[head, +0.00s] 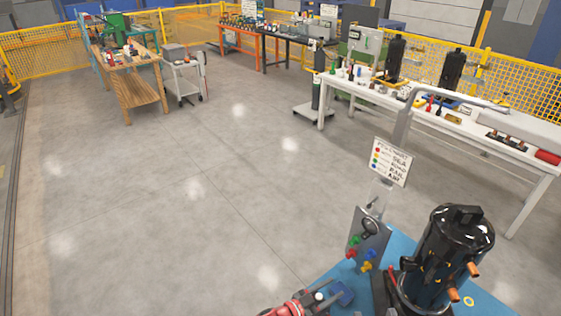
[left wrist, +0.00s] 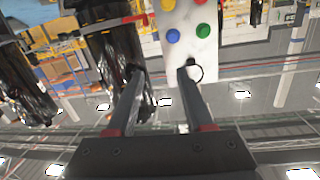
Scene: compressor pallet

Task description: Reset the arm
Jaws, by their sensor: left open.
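My left gripper (left wrist: 161,75) is open in the left wrist view, with two dark fingers apart and nothing visible between them. A panel with coloured knobs (left wrist: 203,50) shows beyond the right finger, and a black cylinder (left wrist: 112,45) shows behind the left finger. In the head view, a red and dark part at the bottom edge (head: 300,304) seems to be my left arm or gripper, mostly cut off. To its right are the grey knob panel (head: 368,235) and the black compressor (head: 452,250) with copper stubs. My right gripper is not in view.
The compressor stands on a blue surface (head: 400,243) at the lower right. A sign (head: 391,162) rises above the knob panel. A long white table (head: 480,128) with parts stands at the right. A wooden table (head: 145,95) and grey cart (head: 185,75) stand far back. The floor at left and centre is clear.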

